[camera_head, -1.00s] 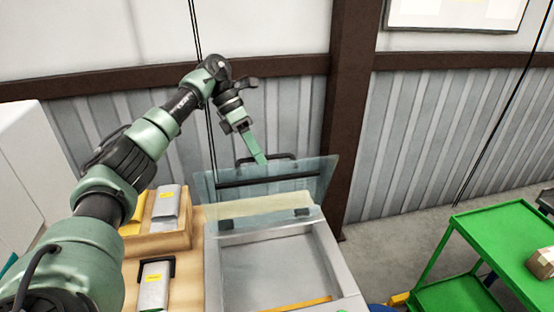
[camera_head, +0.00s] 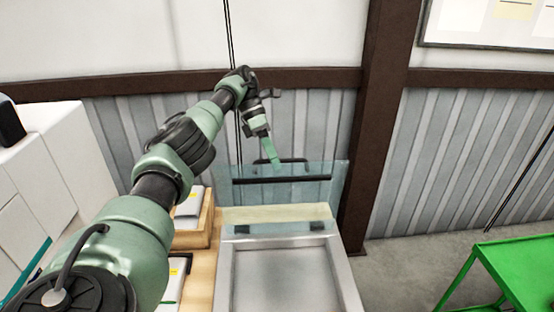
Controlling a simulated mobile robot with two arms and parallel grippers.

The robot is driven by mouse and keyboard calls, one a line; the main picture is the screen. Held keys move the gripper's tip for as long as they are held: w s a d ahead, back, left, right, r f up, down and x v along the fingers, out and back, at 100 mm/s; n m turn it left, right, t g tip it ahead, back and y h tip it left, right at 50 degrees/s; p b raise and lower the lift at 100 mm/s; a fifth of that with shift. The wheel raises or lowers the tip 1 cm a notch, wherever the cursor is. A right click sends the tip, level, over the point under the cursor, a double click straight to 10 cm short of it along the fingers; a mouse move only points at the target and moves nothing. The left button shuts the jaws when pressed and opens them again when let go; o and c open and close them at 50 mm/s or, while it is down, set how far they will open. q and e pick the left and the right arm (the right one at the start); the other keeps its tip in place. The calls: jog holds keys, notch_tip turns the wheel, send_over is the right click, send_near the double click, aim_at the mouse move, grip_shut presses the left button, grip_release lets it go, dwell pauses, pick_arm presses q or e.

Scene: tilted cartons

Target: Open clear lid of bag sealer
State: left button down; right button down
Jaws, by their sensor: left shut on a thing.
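The bag sealer (camera_head: 347,285) stands at the lower middle, a grey box with an open-topped, empty-looking chamber. Its clear bluish lid (camera_head: 325,190) stands raised at the chamber's back edge, with a dark bar across it. A dark handle (camera_head: 297,160) shows at the lid's top edge. My left gripper (camera_head: 272,163) reaches over from the left with its green fingers down at the left part of this handle. The fingers look shut on the handle, though the grip itself is small in view. My right gripper is out of view.
A wooden tray (camera_head: 208,226) with grey packs stands left of the sealer, and white cabinets (camera_head: 48,165) are at the far left. The corrugated wall and a brown post (camera_head: 375,130) are close behind the lid. A green cart (camera_head: 510,262) stands at the right, with open floor between.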

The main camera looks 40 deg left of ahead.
pick_arm(q)
jog(key=shift+w+a+r, duration=0.15)
jog(key=shift+w+a, duration=0.05)
jog(key=shift+a, duration=0.15)
jog(key=c, duration=1.9)
grip_release()
jog(key=o, duration=0.4)
jog(key=shift+w+a, duration=0.2)
jog(key=shift+o, duration=0.2)
jog(key=shift+w+a+f, duration=0.2)
jog(key=shift+f, duration=0.3)
jog(key=shift+d, duration=0.2)
